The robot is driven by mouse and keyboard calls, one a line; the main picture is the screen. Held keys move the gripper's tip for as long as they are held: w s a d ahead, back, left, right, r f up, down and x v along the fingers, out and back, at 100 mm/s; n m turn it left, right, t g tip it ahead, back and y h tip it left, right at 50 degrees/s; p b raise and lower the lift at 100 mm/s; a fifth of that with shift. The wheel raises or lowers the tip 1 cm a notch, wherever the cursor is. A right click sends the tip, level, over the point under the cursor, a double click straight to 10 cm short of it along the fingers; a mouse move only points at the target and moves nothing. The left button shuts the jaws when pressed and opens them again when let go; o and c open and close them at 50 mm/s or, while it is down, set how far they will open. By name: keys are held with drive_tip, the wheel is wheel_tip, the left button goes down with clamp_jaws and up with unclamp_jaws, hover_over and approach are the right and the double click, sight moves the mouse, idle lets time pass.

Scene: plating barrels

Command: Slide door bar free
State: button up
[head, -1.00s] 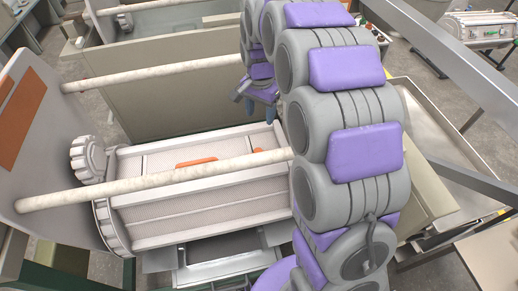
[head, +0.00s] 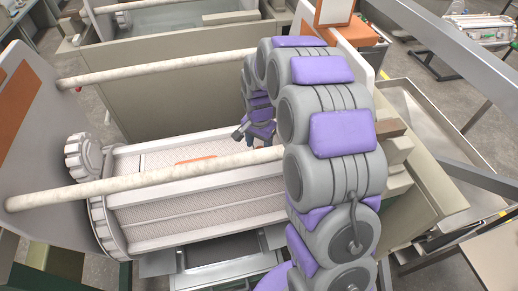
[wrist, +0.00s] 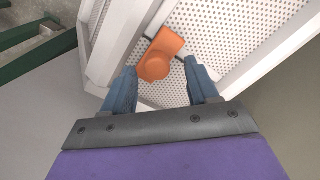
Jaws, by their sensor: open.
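The plating barrel (head: 190,210) lies across its tank, white with perforated panels and a gear end at the left. An orange door bar part (head: 197,159) shows on its upper face in the head view. In the wrist view an orange handle-like piece (wrist: 158,56) lies on the perforated panel (wrist: 235,35), just beyond and between my fingertips. My gripper (wrist: 163,80) is open with blue fingers apart and nothing between them. In the head view my gripper (head: 262,138) is over the barrel's right part, partly hidden by my arm. Whether the fingers touch the orange piece I cannot tell.
Two pale round rods (head: 165,71) run across the barrel, the nearer rod (head: 130,187) in front of my gripper. A white side plate (head: 30,130) with an orange panel stands at the left. A tank wall (head: 180,95) lies behind. A green frame (wrist: 35,60) shows at the wrist view's left.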

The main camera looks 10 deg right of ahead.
drive_tip(key=shift+f, duration=0.85)
drive_tip(key=shift+d+f, duration=0.2)
drive_tip(key=shift+d, duration=0.2)
drive_tip(key=shift+c, duration=0.4)
drive_tip(key=shift+a, duration=0.25)
drive_tip(key=c, duration=0.5)
drive_tip(key=shift+d, duration=0.1)
clamp_jaws()
